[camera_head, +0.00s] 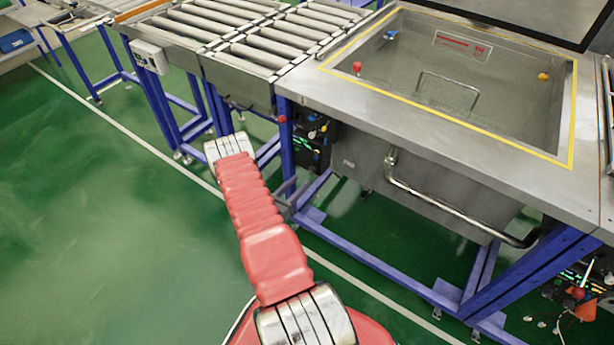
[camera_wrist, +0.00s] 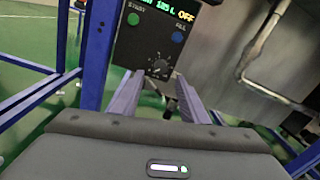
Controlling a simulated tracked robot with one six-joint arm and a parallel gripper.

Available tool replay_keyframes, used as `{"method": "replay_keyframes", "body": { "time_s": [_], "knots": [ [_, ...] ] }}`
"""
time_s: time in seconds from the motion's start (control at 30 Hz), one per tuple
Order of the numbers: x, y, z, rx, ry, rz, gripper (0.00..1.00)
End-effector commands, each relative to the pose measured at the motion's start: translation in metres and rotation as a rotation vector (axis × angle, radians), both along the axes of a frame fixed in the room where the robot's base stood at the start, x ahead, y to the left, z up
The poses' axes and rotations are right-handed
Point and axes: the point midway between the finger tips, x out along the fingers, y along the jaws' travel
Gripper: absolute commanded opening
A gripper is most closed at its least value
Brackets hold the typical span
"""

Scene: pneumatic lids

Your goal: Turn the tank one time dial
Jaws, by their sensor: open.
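In the wrist view a black control box (camera_wrist: 148,45) carries a round dark dial (camera_wrist: 160,68) with marks around it. Above the dial are a green START button (camera_wrist: 134,19), a blue FILL button (camera_wrist: 178,37) and a lit green and yellow display reading OFF. My gripper (camera_wrist: 157,92) is open, with its two fingers just below and to either side of the dial, nothing between them. In the head view the control box (camera_head: 312,140) hangs under the tank's left corner. My red arm reaches toward it; the gripper itself is hidden there.
The steel tank (camera_head: 340,66) has a bent pipe (camera_head: 455,208) along its front. Blue frame legs (camera_head: 287,135) stand left of the box, close to my gripper. A roller conveyor (camera_head: 250,55) adjoins the tank. Green floor (camera_head: 110,240) is clear to the left.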

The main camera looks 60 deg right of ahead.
Motion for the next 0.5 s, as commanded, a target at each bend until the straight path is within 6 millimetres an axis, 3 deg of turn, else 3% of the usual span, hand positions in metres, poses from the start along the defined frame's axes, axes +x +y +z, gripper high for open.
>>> {"method": "replay_keyframes", "body": {
  "time_s": [0.3, 0.5],
  "knots": [
    [-0.010, -0.046, 0.000, -0.001, -0.001, -0.002, 0.40],
    [-0.013, -0.059, 0.000, -0.001, 0.000, 0.000, 0.40]
  ]
}}
